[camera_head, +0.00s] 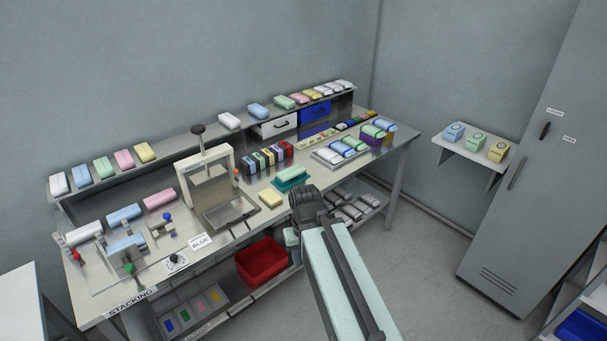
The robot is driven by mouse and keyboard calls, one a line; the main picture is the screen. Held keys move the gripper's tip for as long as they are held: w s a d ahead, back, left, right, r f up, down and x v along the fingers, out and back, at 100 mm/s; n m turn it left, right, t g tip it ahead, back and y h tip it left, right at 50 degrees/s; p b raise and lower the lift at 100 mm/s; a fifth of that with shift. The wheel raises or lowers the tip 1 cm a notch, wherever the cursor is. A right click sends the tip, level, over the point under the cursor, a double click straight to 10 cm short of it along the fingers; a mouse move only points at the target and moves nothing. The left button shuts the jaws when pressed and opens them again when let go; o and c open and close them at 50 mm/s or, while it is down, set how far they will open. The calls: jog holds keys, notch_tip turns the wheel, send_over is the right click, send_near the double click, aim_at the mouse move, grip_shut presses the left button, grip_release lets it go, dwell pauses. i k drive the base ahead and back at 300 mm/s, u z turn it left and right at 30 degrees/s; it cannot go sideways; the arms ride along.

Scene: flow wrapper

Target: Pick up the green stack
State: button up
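Several green soap-like blocks are in view, and I cannot tell which is the green stack. One green block (104,167) stands on the raised back shelf at the left, between a blue and a pink one. Another green block (285,102) lies farther right on that shelf. A pale green block (290,173) sits on a teal base on the bench top, just beyond the dark joint of my arm. A green-marked box (477,139) stands on the small wall shelf. My arm rises from the bottom edge; my gripper's fingers do not show.
The metal bench (243,233) carries a press frame (208,175), a yellow block (270,198) and a tray of coloured blocks. A red bin (262,260) sits below. A grey cabinet (525,170) stands at the right. The floor between bench and cabinet is clear.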

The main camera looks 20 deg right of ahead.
aim_at(291, 173)
jog(key=z, duration=0.1)
jog(key=i, duration=1.05)
jog(key=u, duration=3.3)
jog(key=k, duration=1.95)
jog(key=z, duration=0.6)
